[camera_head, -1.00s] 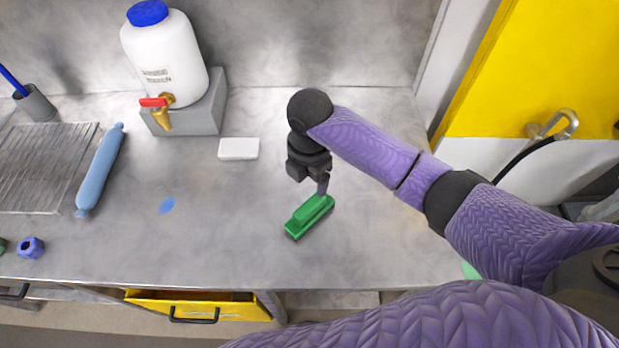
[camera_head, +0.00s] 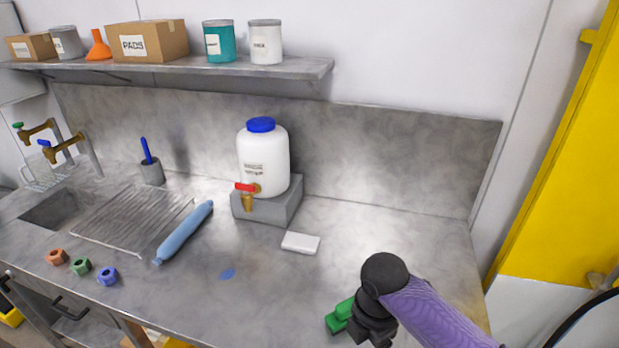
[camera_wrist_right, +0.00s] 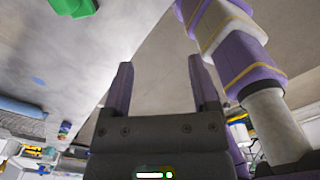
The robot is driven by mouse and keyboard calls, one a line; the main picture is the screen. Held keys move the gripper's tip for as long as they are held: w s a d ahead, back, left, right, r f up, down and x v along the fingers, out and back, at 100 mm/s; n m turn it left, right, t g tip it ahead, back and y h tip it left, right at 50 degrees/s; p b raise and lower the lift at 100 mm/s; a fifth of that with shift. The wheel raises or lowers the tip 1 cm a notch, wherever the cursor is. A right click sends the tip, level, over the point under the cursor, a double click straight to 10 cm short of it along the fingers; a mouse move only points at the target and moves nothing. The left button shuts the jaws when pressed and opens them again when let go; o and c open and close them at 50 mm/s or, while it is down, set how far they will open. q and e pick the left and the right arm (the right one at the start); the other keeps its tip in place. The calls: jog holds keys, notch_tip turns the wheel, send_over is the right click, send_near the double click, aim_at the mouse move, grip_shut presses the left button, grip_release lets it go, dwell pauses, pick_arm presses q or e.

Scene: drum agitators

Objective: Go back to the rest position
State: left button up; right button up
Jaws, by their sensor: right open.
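My right gripper (camera_wrist_right: 160,62) is open in the right wrist view, with nothing between its two fingers. In the head view my right arm comes in from the lower right, and the black wrist covers part of a green block-shaped object (camera_head: 339,318) on the counter (camera_head: 250,310). The fingertips are hidden in that view. The green object also shows at the top left of the right wrist view (camera_wrist_right: 73,6), apart from the fingers. My left gripper is in neither view.
A white jug (camera_head: 263,163) with a red-handled tap stands on a grey block (camera_head: 270,208). A white pad (camera_head: 300,243), a blue roll (camera_head: 185,232), a wire rack (camera_head: 130,215) and several coloured nuts (camera_head: 80,266) lie on the counter. A shelf (camera_head: 290,68) runs above.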

jog(key=s+a+f+m+t+y, duration=0.2)
jog(key=s+a+m, duration=0.2)
jog(key=s+m, duration=0.5)
jog(key=s+d+m+t+h, duration=0.1)
jog(key=s+d+m+h, duration=0.1)
jog(key=s+d+m, duration=0.9)
notch_tip(320, 180, down, 28)
jog(key=s+a+m+g+b, duration=0.1)
jog(key=s+a+m+b, duration=0.1)
jog(key=b, duration=0.8)
pick_arm(q)
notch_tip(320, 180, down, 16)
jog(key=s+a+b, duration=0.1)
jog(key=b, duration=0.4)
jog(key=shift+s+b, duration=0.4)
pick_arm(e)
jog(key=s+d+f+g, duration=0.1)
jog(key=s+d+f, duration=0.2)
jog(key=s+f, duration=0.9)
notch_tip(320, 180, down, 3)
jog(key=shift+f+n, duration=0.1)
jog(key=shift+n, duration=0.3)
